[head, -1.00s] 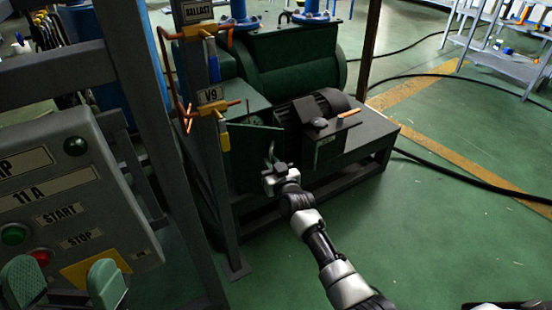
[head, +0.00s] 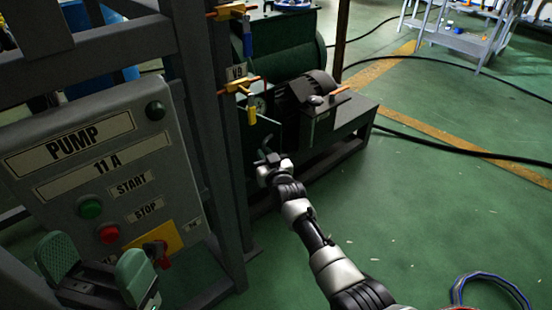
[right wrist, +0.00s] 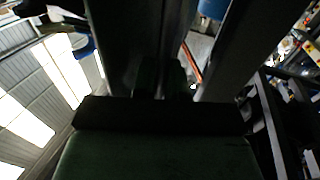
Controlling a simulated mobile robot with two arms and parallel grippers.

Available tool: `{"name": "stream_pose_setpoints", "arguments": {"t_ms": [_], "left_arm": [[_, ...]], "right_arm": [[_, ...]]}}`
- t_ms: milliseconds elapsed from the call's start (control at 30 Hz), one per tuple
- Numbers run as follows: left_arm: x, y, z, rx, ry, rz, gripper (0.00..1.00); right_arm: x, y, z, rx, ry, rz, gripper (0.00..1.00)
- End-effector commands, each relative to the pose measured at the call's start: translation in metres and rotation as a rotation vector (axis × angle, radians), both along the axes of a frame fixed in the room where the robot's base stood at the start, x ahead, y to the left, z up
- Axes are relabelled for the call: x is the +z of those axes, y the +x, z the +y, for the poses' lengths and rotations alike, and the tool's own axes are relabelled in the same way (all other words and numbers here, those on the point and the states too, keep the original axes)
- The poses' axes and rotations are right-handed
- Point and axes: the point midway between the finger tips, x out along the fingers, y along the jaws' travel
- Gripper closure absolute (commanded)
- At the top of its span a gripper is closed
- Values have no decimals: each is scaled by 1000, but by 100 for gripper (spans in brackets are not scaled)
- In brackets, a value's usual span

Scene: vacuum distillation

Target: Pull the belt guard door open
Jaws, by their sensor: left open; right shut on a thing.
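The belt guard door (head: 269,134) is a thin dark green panel on the pump's drive unit, just right of the frame post in the head view. It stands out at an angle, swung away from the housing. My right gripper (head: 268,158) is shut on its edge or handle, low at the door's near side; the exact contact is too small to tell. In the right wrist view a dark bar and a green surface fill the lower middle, and the grip is unclear. My left gripper (head: 98,270) is open and empty in front of the pump control panel.
The control panel (head: 100,165) with START and STOP buttons stands close at left. A grey frame post (head: 232,190) with yellow valves stands beside the door. The motor (head: 305,90) sits behind it. Green floor (head: 430,220) at right is clear except for hoses.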

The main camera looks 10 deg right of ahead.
Motion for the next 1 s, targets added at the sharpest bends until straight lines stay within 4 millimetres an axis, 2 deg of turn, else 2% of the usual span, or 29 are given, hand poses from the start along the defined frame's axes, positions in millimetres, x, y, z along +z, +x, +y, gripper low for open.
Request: {"name": "stream_pose_setpoints", "arguments": {"t_ms": [133, 567, 600, 733, 1000], "left_arm": [[-1, 0, 0, 0, 0, 1, 8], [-1, 0, 0, 0, 1, 3, 8], [-1, 0, 0, 0, 1, 3, 8], [-1, 0, 0, 0, 1, 3, 8], [-1, 0, 0, 0, 1, 4, 8]], "right_arm": [[3, 3, 7, -7, -4, -6, 100], [5, 4, 9, -10, -5, -9, 100], [5, 4, 9, -10, -5, -10, 83], [4, 4, 8, -11, -3, -8, 64], [2, 3, 7, -12, -1, -4, 64]]}}
